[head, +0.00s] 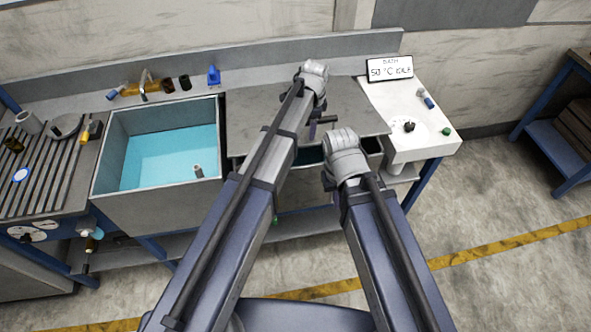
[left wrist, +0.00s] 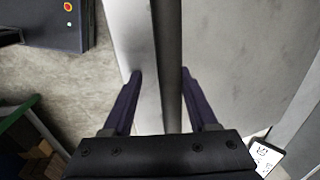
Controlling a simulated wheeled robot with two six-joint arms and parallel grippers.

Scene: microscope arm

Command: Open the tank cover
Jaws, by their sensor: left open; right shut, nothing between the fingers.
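The tank cover (head: 350,110) is a flat grey plate over the middle tank, to the right of the open water tank. A dark gap shows under its front edge. In the left wrist view the cover (left wrist: 235,50) is the broad grey surface on the right. My left gripper (left wrist: 160,74) is open, its fingers on either side of a long grey bar (left wrist: 168,40), seemingly the cover's handle. I cannot tell whether they touch it. In the head view my left arm hides much of the bar. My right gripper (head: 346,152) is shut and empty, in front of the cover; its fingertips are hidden.
A tank of blue water (head: 165,155) stands open on the left. A white sink counter (head: 415,125) and a bath sign (head: 390,68) are on the right.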

